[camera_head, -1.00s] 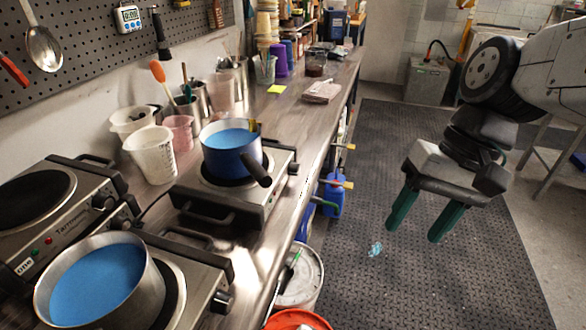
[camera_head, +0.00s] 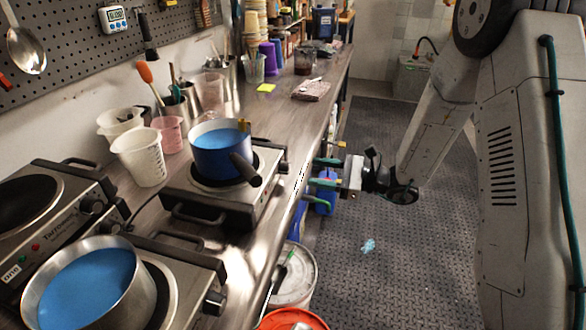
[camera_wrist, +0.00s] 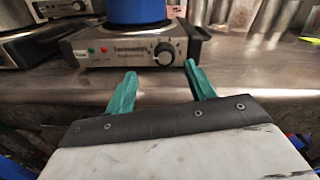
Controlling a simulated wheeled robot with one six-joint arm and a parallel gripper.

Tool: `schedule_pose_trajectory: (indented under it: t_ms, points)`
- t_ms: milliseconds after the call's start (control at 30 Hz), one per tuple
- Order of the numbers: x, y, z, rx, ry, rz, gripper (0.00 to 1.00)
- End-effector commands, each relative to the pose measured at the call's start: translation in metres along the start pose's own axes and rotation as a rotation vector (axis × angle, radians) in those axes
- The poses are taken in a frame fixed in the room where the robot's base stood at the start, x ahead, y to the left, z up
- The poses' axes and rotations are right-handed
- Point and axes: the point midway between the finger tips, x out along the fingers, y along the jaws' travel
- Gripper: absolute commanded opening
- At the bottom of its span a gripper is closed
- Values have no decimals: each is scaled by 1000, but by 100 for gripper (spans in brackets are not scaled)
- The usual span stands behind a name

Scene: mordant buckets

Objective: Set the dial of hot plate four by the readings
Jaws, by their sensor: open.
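A hot plate (camera_head: 265,192) with a blue pot (camera_head: 222,150) of blue liquid stands on the metal bench. In the wrist view, its front panel (camera_wrist: 125,52) has a round black dial (camera_wrist: 164,53), red and green lamps, and lettering too small to read. The dial's setting and the plate's number cannot be read. My gripper (camera_head: 315,172) is level with the bench edge, in front of this plate. In the wrist view, its green fingers (camera_wrist: 160,70) are open and empty, apart from the dial, which lies ahead between the tips.
A hot plate marked "one" (camera_head: 45,247) is at left. A steel pot (camera_head: 90,290) of blue liquid sits on a nearer plate. Cups and tool jars (camera_head: 190,100) line the wall, with a timer (camera_head: 114,19) above. Buckets (camera_head: 297,278) stand below; the aisle floor is open.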

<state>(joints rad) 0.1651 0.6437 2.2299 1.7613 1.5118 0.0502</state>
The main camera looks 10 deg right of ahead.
Motion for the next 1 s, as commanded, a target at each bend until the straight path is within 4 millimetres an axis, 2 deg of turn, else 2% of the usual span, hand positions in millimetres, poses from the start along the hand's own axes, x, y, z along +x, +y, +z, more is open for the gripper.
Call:
schedule_pose_trajectory:
  t_ms: [167, 400, 600, 933, 967, 1000]
  points:
    - [11, -4, -8, 18, -3, -26, 55]
    - [50, -4, -7, 17, -3, -23, 55]
    - [72, -5, -7, 16, -2, -25, 55]
    - [77, -6, -7, 17, -2, -26, 55]
    - [77, -6, -7, 17, -2, -26, 52]
    - [77, -6, -7, 17, -2, -26, 41]
